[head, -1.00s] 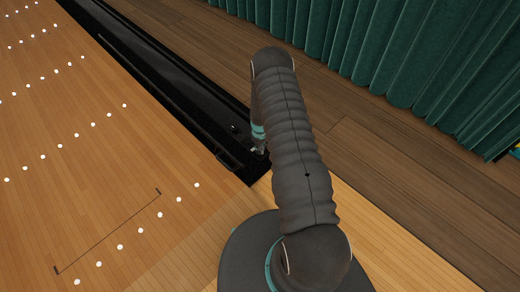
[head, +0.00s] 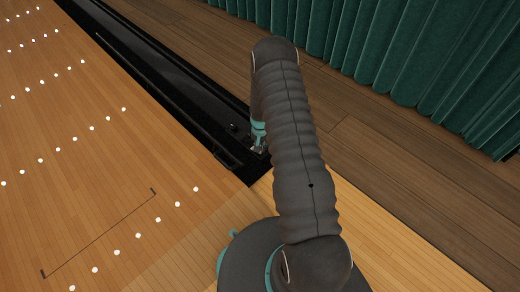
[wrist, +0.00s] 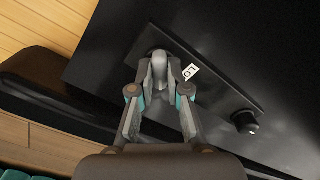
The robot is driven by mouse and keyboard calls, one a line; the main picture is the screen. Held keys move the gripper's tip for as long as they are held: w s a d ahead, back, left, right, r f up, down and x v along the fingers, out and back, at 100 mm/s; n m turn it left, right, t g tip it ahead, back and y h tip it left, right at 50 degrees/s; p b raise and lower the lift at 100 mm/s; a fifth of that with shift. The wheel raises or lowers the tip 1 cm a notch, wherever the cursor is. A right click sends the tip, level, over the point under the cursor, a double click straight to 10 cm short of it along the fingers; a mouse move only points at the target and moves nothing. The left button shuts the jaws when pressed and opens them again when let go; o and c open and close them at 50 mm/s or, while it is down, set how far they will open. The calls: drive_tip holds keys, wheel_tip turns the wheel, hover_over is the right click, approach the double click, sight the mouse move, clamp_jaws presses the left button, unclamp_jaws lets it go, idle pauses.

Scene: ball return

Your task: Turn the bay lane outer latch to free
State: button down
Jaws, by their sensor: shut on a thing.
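A latch handle (wrist: 160,66), light grey and rounded, stands up from a dark plate (wrist: 212,88) on a black surface in the wrist view. My gripper (wrist: 159,84) is shut on this handle, with a finger on each side of it. A white label (wrist: 190,72) beside it reads "LO", its rest hidden by a finger. I cannot tell from the label alone which latch this is. In the head view, my gripper (head: 258,147) is at the near end of the black gutter (head: 190,92), partly hidden by my arm.
A dark round knob (wrist: 244,121) sits at the plate's other end; a small dark knob also shows in the head view (head: 233,127). The wooden lane (head: 90,130) lies left of the gutter. Green curtains (head: 400,50) hang at the upper right.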

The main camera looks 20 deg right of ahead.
drive_tip(key=shift+m+b, duration=0.3)
drive_tip(key=shift+m, duration=0.5)
drive_tip(key=c, duration=1.1)
unclamp_jaws()
drive_tip(key=shift+c, duration=0.2)
drive_tip(key=shift+r, duration=0.1)
wheel_tip(320, 180, up, 12)
